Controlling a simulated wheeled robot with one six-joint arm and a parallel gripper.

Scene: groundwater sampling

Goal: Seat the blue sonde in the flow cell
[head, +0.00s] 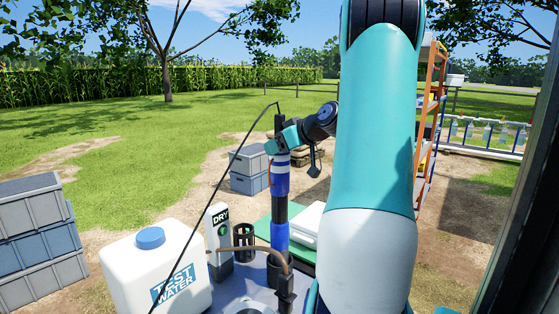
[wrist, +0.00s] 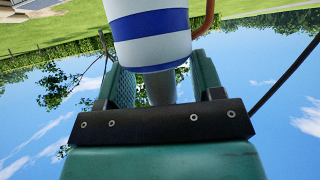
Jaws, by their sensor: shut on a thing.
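My gripper (head: 282,143) is shut on the upper part of the blue sonde (head: 279,183), a tall blue and black tube with white bands that stands about upright. In the wrist view, the sonde's blue-and-white body (wrist: 150,27) lies between the green jaws (wrist: 160,75). A dark cylindrical cup (head: 279,267), apparently the flow cell, stands on the table below, with a brown hose running to it. The sonde's lower blue section meets the cup's rim in the head view. I cannot tell whether its tip is inside or behind the rim.
A white test water jug (head: 150,275), a DRY-labelled stand (head: 219,240) and an empty-looking black holder (head: 243,241) stand left of the sonde. A white box (head: 308,223) is to its right. A thin black cable hangs from the sonde's top across the left side.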

